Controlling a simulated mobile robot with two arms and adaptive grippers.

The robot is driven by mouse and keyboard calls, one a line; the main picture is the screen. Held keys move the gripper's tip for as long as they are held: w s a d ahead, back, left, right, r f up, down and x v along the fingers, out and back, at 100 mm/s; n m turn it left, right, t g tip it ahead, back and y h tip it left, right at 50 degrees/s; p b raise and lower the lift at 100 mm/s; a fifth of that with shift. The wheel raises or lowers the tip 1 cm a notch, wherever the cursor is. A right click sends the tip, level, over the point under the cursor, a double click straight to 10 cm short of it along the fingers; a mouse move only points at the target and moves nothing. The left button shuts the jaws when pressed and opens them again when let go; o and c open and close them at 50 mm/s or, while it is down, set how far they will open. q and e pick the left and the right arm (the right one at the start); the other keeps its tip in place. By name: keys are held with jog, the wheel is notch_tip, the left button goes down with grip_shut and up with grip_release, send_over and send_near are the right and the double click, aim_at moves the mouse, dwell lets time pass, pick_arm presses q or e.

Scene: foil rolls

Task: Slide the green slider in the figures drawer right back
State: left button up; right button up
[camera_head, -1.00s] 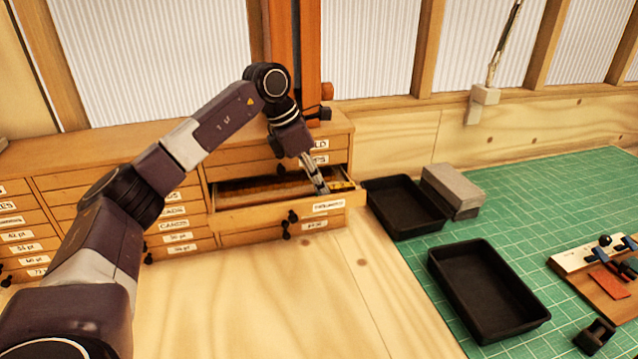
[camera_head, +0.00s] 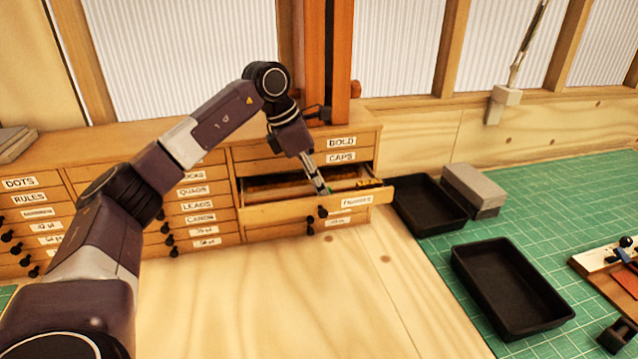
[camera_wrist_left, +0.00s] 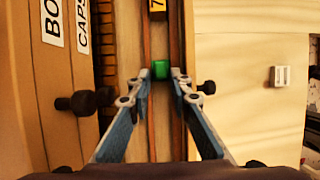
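The figures drawer (camera_head: 290,212) stands pulled out of the cabinet, its label at the right of its front. My left gripper (camera_head: 325,190) points down into it. The green slider (camera_wrist_left: 160,69) shows in the left wrist view as a small green block in a narrow channel of the drawer. The fingertips of my left gripper (camera_wrist_left: 160,74) are spread, one on each side of the slider, with what look like narrow gaps; contact is unclear. In the head view only a speck of green shows by the fingertips. My right gripper is not in view.
A yellow piece marked 7 (camera_wrist_left: 157,6) lies farther along the same channel. Closed drawers (camera_head: 342,142) surround the open one. Black knobs (camera_head: 322,211) stick out from the fronts. Two black trays (camera_head: 510,290) and a grey block (camera_head: 474,187) stand to the right on the green mat.

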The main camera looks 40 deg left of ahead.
pick_arm(q)
jog(key=shift+r, duration=0.2)
jog(key=v, duration=1.1)
jog(key=shift+s+a+r, duration=0.2)
jog(key=shift+r, duration=0.05)
